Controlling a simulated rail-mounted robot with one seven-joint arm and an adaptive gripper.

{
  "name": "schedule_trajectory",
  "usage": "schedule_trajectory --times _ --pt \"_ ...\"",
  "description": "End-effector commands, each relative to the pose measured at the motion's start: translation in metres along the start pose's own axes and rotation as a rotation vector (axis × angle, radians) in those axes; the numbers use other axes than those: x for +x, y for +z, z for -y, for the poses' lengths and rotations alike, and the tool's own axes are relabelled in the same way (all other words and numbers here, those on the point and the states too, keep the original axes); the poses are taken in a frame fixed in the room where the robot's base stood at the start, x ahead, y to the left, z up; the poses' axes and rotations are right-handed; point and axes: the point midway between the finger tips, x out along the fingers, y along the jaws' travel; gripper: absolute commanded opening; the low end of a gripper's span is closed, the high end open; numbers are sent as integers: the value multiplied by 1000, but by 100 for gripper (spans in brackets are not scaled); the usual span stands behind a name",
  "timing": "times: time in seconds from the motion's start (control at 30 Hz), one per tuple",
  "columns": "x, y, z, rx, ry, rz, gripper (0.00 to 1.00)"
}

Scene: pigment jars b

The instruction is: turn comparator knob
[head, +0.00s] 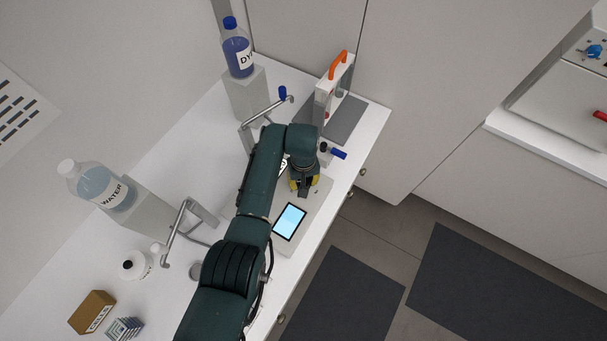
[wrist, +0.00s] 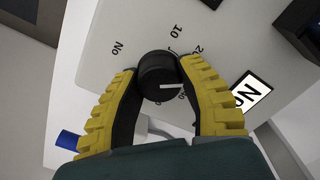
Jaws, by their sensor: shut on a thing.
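The comparator knob (wrist: 160,78) is a black round knob with a white pointer line, on a pale grey panel (wrist: 110,30) with printed marks, among them "10", "20" and "No". My gripper (wrist: 163,88) has yellow ribbed fingers, one on each side of the knob, shut on it. The white line points to the right in the wrist view. In the head view my gripper (head: 304,190) is over the comparator beside its lit blue screen (head: 290,221); the knob is hidden there.
A "DYE" bottle (head: 237,50) and a "WATER" bottle (head: 97,186) stand on grey blocks at the back. A stand with an orange handle (head: 338,64) is behind the gripper. A brown box (head: 92,311) is at lower left. A blue-handled valve (head: 338,153) is close to the gripper.

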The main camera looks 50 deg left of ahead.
Motion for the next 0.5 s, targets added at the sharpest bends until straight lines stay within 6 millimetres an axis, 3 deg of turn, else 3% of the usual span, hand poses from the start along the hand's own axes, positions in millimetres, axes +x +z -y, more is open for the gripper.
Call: schedule_trajectory --times 0.5 --pt "2 0 2 -369 -1 -2 3"
